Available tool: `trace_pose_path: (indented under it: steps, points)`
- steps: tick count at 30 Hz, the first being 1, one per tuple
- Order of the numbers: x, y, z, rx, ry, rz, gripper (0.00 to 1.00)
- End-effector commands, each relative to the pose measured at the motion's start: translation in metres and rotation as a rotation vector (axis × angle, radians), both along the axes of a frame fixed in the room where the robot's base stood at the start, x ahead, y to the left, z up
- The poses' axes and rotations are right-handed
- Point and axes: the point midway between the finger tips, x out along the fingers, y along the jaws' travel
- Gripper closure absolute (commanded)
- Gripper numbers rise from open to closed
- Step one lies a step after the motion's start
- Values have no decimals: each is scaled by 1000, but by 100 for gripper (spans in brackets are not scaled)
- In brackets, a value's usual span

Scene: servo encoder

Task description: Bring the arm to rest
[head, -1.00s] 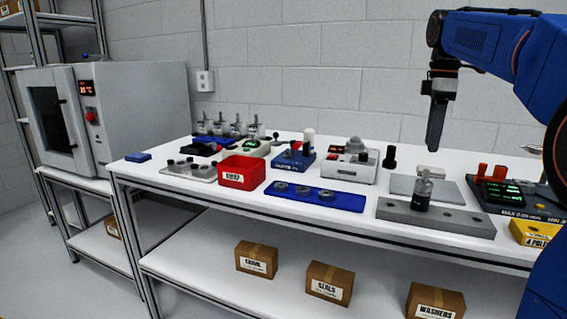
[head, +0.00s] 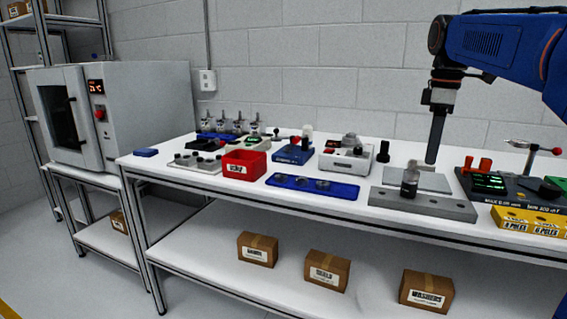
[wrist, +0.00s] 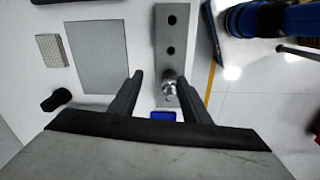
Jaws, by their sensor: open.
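Nothing is visibly held.
A grey plate (head: 416,180) lies behind the block. A meter with green displays (head: 500,186) and a yellow box (head: 535,222) are at the right. A blue tray (head: 300,186) and red bin (head: 244,164) lie left. An oven (head: 65,115) stands far left.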

Motion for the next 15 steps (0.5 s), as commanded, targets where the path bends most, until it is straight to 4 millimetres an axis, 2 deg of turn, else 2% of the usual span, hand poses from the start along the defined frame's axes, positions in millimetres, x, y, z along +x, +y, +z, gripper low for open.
trace_pose_path:
  steps: [8,15]
  points:
    - [-47,19,-29,7,-62,-163,57]
    - [-106,39,-78,35,-140,-380,57]
